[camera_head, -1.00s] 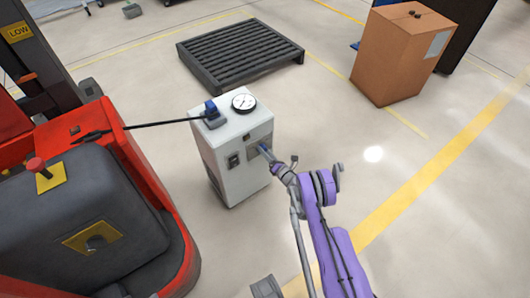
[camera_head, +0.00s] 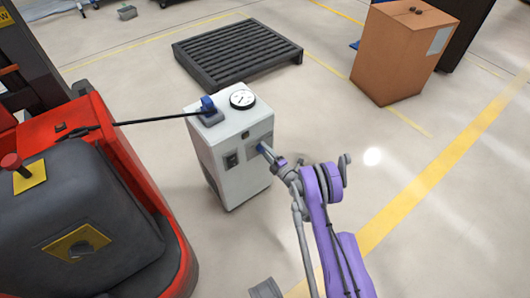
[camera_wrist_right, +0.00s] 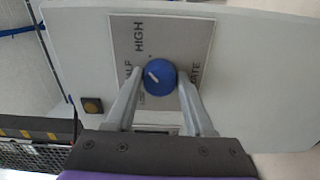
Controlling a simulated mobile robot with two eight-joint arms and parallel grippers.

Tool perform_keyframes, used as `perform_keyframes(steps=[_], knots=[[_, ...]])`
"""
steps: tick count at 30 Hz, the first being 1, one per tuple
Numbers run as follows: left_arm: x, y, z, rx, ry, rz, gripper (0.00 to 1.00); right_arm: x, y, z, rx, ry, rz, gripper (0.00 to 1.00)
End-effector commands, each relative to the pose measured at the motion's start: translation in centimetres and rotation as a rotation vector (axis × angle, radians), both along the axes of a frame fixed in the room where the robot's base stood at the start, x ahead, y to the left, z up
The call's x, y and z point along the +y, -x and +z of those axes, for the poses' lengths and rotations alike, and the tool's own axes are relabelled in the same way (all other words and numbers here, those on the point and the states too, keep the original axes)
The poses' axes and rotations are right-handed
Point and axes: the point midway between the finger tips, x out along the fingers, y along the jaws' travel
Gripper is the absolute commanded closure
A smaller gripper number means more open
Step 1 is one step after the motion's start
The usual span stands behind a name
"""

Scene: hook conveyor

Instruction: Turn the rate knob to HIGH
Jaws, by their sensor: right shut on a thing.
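The rate knob (camera_wrist_right: 160,77) is blue and round, on a grey label plate (camera_wrist_right: 186,30) on the front of a white charger-like cabinet (camera_head: 218,150). Its white pointer line points to the picture's upper left. The word HIGH reads above left of the knob, part of another word at its left, and RATE partly hidden at its right. My right gripper (camera_wrist_right: 161,84) is shut on the knob, one finger on each side. In the head view the right gripper (camera_head: 265,150) reaches the cabinet's front and hides most of the knob. My left gripper is out of view.
A gauge (camera_head: 243,99) and a blue plug (camera_head: 208,106) with a black cable are on the cabinet top. A red and grey vehicle (camera_head: 90,210) stands close on the left. A dark pallet (camera_head: 235,55) and a cardboard box (camera_head: 400,55) are behind. Floor at right is clear.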

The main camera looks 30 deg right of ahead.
Motion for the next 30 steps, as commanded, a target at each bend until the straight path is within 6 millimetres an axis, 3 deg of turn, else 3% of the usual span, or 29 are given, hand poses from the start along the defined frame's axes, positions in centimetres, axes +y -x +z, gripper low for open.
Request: perform_keyframes(steps=[12, 29, 30], knots=[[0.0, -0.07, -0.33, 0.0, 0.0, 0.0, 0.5, -0.07, -0.14, 0.06, 0.015, -0.2, -0.001, 1.0], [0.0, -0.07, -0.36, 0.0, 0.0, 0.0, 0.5, -0.05, -0.13, 0.06, 0.016, -0.232, -0.001, 1.0], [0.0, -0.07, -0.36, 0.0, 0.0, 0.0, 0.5, -0.05, -0.13, 0.06, 0.016, -0.232, -0.001, 0.43]])
